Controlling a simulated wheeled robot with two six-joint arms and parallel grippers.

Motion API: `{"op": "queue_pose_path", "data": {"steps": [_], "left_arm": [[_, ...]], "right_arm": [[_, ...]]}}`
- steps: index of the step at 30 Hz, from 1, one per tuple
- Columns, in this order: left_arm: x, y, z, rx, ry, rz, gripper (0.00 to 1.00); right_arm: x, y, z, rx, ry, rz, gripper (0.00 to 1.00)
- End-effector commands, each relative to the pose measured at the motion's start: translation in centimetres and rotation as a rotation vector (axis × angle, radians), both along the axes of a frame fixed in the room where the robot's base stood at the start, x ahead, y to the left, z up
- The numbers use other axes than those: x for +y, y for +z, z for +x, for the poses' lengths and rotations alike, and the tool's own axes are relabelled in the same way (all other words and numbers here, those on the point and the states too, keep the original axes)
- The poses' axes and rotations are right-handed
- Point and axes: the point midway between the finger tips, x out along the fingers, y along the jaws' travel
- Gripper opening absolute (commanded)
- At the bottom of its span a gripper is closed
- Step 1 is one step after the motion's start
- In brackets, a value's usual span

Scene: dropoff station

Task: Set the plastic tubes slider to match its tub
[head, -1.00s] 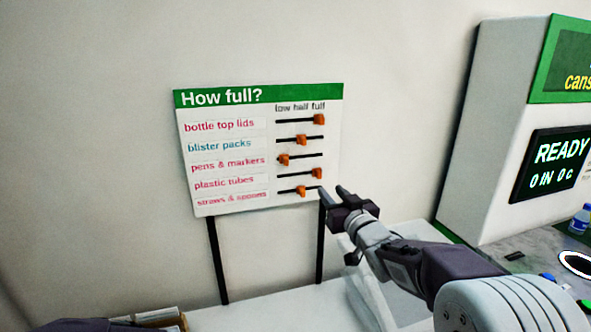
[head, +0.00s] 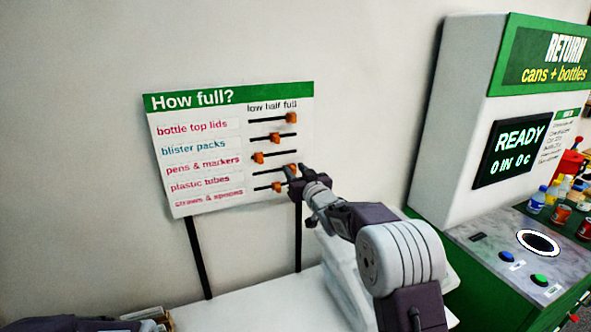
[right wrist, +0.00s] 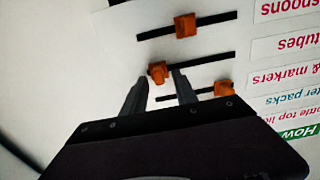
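The white "How full?" board (head: 215,185) carries several slider tracks with orange knobs. The plastic tubes knob (right wrist: 158,72) is near the full end of its track. It also shows in the head view (head: 291,167), partly covered by my right gripper. My right gripper (head: 294,170) is open at the board. In the right wrist view its fingertips (right wrist: 160,77) are on either side of this knob, with small gaps visible. At the bottom left of the head view a dark part of my left arm shows; its fingers cannot be made out. The plastic tubes tub cannot be identified.
The straws & spoons knob (right wrist: 185,25) and the pens & markers knob (right wrist: 223,88) sit on neighbouring tracks close to my fingers. A white counter (head: 250,312) lies below the board. The green and white return machine (head: 465,120) stands to the right.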

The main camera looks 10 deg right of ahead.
Motion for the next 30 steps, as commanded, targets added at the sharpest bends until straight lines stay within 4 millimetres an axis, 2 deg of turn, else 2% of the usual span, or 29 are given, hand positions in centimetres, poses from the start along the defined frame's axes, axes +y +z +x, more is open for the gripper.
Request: {"op": "queue_pose_path", "data": {"steps": [2, 5, 6, 30], "left_arm": [[0.0, -0.03, -0.01, 0.0, 0.0, 0.0, 0.35], [0.0, -0.03, 0.0, 0.0, 0.0, 0.0, 0.35], [0.0, -0.03, 0.0, 0.0, 0.0, 0.0, 0.35], [0.0, -0.02, 0.0, 0.0, 0.0, 0.0, 0.35]], "right_arm": [[0.0, -0.01, -0.02, 0.0, 0.0, 0.0, 0.32], [-0.01, 0.0, -0.03, 0.0, 0.0, 0.0, 0.04], [0.0, 0.0, -0.03, 0.0, 0.0, 0.0, 0.0], [-0.01, 0.02, -0.05, 0.0, 0.0, 0.0, 0.0]]}}
